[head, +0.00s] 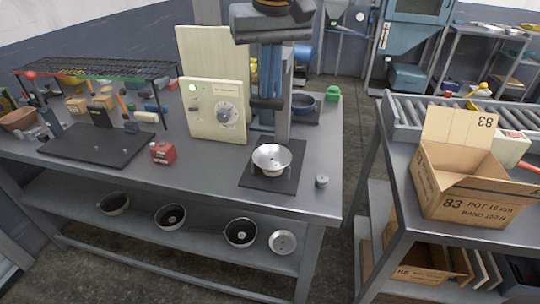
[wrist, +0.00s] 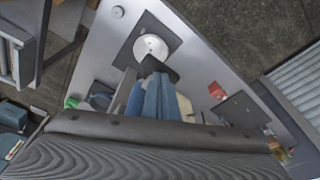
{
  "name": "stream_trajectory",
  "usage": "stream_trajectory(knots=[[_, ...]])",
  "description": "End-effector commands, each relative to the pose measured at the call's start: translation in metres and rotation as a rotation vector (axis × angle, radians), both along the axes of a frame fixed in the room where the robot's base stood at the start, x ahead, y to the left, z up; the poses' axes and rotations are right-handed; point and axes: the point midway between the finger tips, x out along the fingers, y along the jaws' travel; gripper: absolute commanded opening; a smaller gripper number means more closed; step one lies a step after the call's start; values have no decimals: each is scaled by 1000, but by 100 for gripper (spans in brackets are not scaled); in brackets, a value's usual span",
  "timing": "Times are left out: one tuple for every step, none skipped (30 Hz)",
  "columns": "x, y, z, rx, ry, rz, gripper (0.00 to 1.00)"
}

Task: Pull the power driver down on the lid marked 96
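A silvery round lid or dish (head: 271,156) sits on a dark square mat (head: 257,180) near the bench's right end. It also shows in the wrist view (wrist: 150,46); I cannot read a 96 on it. My gripper (head: 268,97) hangs above and behind it, with a wide grey body on top and blue fingers pointing down, close together. The fingertips meet a black bar, which looks like the handle of the power driver (wrist: 160,68), apart from the lid. The fingers hide much of the driver; the grip itself is partly hidden.
A cream control panel (head: 216,108) with a dial stands left of the driver. A red box (head: 162,152) and a small grey cylinder (head: 321,181) are on the bench. Several pots lie on the lower shelf. An open carton marked 83 (head: 468,198) stands on the right table, across a gap.

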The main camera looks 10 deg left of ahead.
Motion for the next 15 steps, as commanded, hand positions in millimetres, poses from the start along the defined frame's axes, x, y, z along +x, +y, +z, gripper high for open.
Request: stream_trajectory(knots=[[-1,0,5,0,1,0,0],[0,0,7,0,1,0,0],[0,0,9,0,1,0,0],[0,0,11,0,1,0,0],[0,0,13,0,1,0,0],[0,0,16,0,1,0,0],[0,0,17,0,1,-1,0],[0,0,19,0,1,-1,0],[0,0,22,0,1,-1,0],[0,0,24,0,1,-1,0],[0,0,25,0,1,-1,0],[0,0,28,0,1,-1,0],[0,0,30,0,1,-1,0],[0,0,32,0,1,-1,0],[0,0,34,0,1,-1,0]])
